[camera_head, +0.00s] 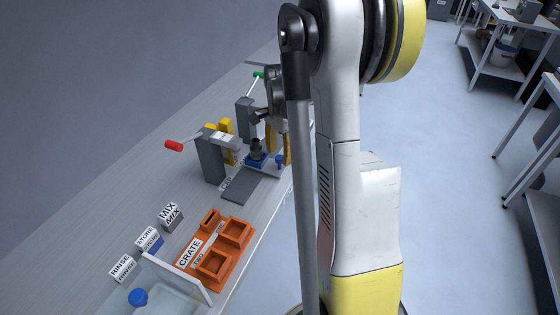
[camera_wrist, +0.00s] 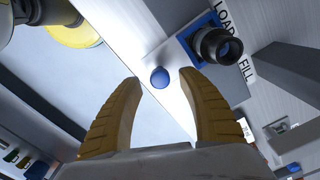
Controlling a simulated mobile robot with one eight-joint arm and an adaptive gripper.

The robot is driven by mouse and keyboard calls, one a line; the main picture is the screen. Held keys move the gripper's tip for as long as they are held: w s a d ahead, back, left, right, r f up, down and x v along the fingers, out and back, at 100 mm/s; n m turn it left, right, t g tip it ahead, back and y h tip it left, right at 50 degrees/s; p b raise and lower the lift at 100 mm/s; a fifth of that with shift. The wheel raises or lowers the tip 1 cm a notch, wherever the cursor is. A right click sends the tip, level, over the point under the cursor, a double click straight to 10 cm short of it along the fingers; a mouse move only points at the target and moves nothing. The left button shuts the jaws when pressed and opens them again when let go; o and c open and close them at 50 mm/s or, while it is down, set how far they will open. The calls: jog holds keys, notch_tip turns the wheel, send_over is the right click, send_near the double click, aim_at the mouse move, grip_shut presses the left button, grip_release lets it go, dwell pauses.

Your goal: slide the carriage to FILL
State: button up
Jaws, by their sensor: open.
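The carriage is a blue block (camera_head: 257,160) on the grey station, with a dark round cup on it. In the wrist view the blue carriage (camera_wrist: 196,30) and its cup (camera_wrist: 217,46) lie beside the LOAD label (camera_wrist: 226,14), with the FILL label (camera_wrist: 245,68) further along. A round blue knob (camera_wrist: 160,77) shows between my fingertips in the picture. My gripper (camera_wrist: 160,84) is open, its two yellow fingers either side of the knob; contact cannot be told. In the head view my gripper (camera_head: 279,145) is beside the carriage, partly hidden by my arm.
A red-knobbed lever (camera_head: 174,146) and a green-knobbed lever (camera_head: 259,75) stand on grey posts near the carriage. An orange crate (camera_head: 216,249), label blocks MIX (camera_head: 172,217), STORE (camera_head: 150,240) and RINSE (camera_head: 122,268), and a clear bin (camera_head: 165,287) occupy the near bench.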

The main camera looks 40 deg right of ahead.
jog(key=shift+f, duration=0.7)
grip_shut()
jog(key=w+d, duration=0.1)
jog(key=d, duration=0.2)
jog(key=w+d, duration=0.2)
jog(key=d, duration=0.2)
jog(key=w+d+p, duration=0.1)
jog(key=d, duration=0.2)
jog(key=shift+w+d+r, duration=0.1)
jog(key=shift+w+d, duration=0.05)
jog(key=shift+d, duration=0.1)
